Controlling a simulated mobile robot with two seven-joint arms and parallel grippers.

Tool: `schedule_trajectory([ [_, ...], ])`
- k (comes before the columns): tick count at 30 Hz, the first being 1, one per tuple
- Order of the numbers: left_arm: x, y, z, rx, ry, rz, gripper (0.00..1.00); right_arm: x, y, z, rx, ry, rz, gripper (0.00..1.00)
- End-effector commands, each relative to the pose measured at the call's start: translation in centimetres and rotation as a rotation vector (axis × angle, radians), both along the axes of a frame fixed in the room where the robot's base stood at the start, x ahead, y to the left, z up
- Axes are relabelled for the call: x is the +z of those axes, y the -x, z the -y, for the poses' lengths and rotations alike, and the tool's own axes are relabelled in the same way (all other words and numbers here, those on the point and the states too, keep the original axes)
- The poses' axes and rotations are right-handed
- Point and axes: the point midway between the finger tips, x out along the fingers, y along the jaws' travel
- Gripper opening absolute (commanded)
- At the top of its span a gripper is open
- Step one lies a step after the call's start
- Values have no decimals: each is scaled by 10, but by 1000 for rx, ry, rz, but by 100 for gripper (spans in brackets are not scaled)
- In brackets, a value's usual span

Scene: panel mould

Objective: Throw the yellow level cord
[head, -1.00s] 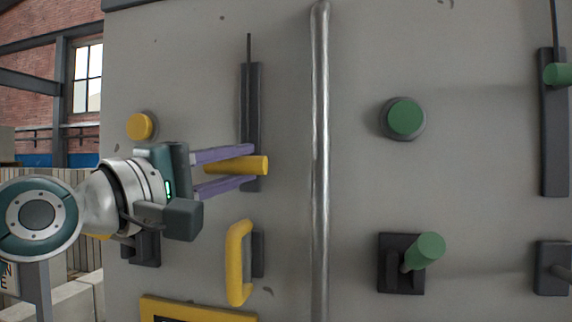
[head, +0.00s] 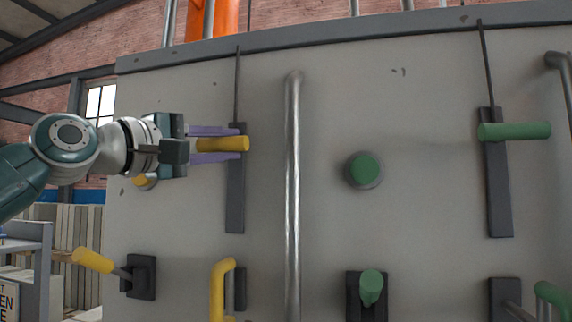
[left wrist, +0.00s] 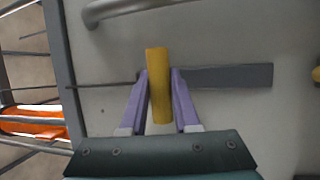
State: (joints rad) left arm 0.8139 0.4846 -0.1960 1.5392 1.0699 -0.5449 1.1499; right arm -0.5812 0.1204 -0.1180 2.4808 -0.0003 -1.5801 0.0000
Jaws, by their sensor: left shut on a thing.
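The yellow level cord's handle (head: 222,144) is a short yellow bar on a dark vertical track (head: 235,195), with a thin dark cord (head: 237,85) running up from it. The handle sits near the top of the track. My left gripper (head: 245,144) has its purple fingers above and below the handle, shut on it. In the left wrist view the yellow handle (left wrist: 158,95) lies between the fingers, with the track (left wrist: 225,76) reaching right. My right gripper is not in view.
Also on the grey panel are a yellow button (head: 143,181) partly behind my arm, a yellow lever (head: 93,260), a yellow hooped handle (head: 216,292) and a vertical metal pipe (head: 293,190). Further right are a green button (head: 364,170) and a green-handled cord (head: 514,131).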

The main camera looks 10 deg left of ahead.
Motion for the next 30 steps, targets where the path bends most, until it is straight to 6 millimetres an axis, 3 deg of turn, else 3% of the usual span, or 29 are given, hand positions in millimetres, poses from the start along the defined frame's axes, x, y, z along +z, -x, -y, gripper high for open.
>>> schedule_trajectory([
  [1, 8, 1, 0, 0, 4, 11, 0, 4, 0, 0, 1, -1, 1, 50],
  [9, 9, 1, 0, 1, 6, 16, 0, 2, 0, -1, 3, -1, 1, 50],
  [10, 9, 1, 0, 1, 7, 17, 31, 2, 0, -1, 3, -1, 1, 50],
  [18, 7, 1, 0, 1, 5, 12, 59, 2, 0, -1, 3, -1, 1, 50],
  [26, 3, 2, 0, -1, 3, 6, 59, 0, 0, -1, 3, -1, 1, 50],
  [30, -2, 13, -5, -1, 1, 8, 59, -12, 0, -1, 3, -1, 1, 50],
])
